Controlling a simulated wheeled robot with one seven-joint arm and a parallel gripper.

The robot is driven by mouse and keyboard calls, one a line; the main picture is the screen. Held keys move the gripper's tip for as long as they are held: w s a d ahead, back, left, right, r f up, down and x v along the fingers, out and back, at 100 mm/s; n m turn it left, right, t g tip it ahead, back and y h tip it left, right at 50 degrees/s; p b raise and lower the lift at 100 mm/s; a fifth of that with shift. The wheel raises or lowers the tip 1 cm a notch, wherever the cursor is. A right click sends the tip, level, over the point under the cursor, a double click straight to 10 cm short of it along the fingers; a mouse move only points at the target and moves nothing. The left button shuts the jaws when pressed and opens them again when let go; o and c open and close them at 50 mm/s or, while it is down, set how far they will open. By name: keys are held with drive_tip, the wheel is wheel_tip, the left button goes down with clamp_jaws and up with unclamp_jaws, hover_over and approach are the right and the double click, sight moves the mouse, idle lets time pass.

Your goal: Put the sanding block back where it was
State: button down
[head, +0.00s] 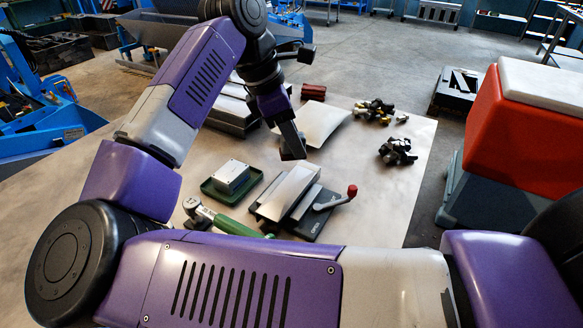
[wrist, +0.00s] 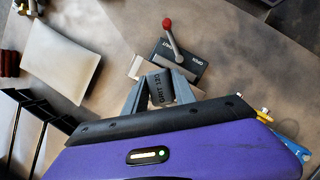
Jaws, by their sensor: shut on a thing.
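My gripper (head: 291,142) is shut on the sanding block and holds it above the table, behind the lever fixture. In the head view only a dark end of the block (head: 293,153) shows at the fingertips. The lever fixture (head: 324,228) is a dark base with a pale metal piece on it and a red-knobbed lever. It also shows beyond my fingers in the wrist view (wrist: 190,70).
A green tray (head: 208,195) holding a metal box stands left of the fixture, with a green-handled tool (head: 232,223) in front. A pale curved panel (head: 318,122), red blocks (head: 313,91) and dark fittings (head: 397,150) lie around. Bare table (head: 380,205) shows right of the fixture.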

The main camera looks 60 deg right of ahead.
drive_tip(key=w+d+r+n+b, duration=0.1)
drive_tip(key=w+d+r, duration=0.25)
drive_tip(key=d, duration=0.25)
drive_tip(key=w+d+r, duration=0.3)
drive_tip(key=w+d, duration=0.1)
drive_tip(key=d, duration=0.3)
wheel_tip(320, 180, down, 20)
drive_tip(key=shift+s+a+f+p, duration=0.1)
drive_tip(key=shift+s+a+p, duration=0.05)
drive_tip(key=shift+p, duration=0.55)
drive_tip(key=shift+f, duration=0.15)
drive_tip(key=c, duration=1)
unclamp_jaws()
drive_tip(key=b+v, duration=0.1)
drive_tip(key=v, duration=1.1)
drive_tip(key=shift+a+b, duration=0.2)
drive_tip(key=shift+b, duration=0.15)
